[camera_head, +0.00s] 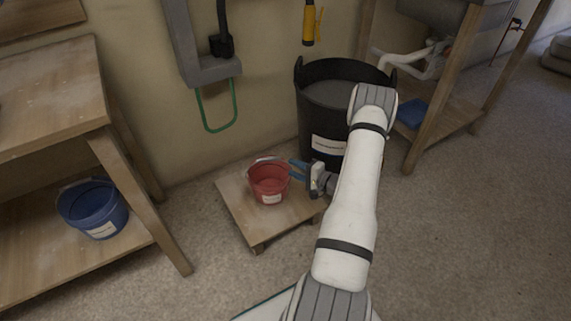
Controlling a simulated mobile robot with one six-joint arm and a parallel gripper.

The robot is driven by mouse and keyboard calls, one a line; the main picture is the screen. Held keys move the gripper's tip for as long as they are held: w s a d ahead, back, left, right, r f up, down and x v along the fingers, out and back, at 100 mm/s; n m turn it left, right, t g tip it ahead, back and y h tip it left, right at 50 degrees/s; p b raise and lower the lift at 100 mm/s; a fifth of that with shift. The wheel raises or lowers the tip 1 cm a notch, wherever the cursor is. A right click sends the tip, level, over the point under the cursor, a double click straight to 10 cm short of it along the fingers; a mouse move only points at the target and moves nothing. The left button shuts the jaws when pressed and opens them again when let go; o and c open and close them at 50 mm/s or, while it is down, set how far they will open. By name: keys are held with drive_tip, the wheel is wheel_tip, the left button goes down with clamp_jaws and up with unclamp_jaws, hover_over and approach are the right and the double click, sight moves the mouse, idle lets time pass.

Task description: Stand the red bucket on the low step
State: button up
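The red bucket (268,185) is upright over the middle of the low wooden step (236,217), with a white label on its front and a handle at its rim. Its base appears to rest on the step top. My gripper (294,170) reaches in from the right, its blue fingers at the right side of the bucket's rim. The two fingers show a little apart, but whether they touch or pinch the rim is too small to tell. My forearm covers the step's right end.
A large black tub (322,112) stands behind the step, partly behind my arm. A blue bucket (93,208) sits on the lower shelf of the wooden bench (60,95) at left. A green hose loop (218,128) hangs on the wall. Open floor (470,235) lies right.

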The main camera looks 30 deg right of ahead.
drive_tip(key=w+r+n+g+h, duration=0.35)
drive_tip(key=w+r+h, duration=0.2)
drive_tip(key=r, duration=0.35)
drive_tip(key=s+a+r+n+g+h, duration=0.1)
drive_tip(key=a+r+n+h, duration=0.15)
drive_tip(key=r, duration=0.25)
drive_tip(key=s+a+r+n+g+h, duration=0.1)
drive_tip(key=s+a+r+g, duration=0.15)
drive_tip(key=r, duration=0.35)
drive_tip(key=s+a+r+n+g+y, duration=0.1)
drive_tip(key=s+a+r+n+g, duration=0.2)
drive_tip(key=s+a, duration=0.6)
drive_tip(key=s+a+r+n+g, duration=0.3)
drive_tip(key=s+a+r, duration=0.4)
drive_tip(key=s, duration=1)
drive_tip(key=a+n, duration=0.1)
drive_tip(key=a, duration=0.2)
drive_tip(key=shift+s+r+g+y, duration=0.15)
drive_tip(key=shift+s+g+y, duration=0.15)
drive_tip(key=shift+s+y, duration=0.1)
drive_tip(key=shift+c, duration=0.5)
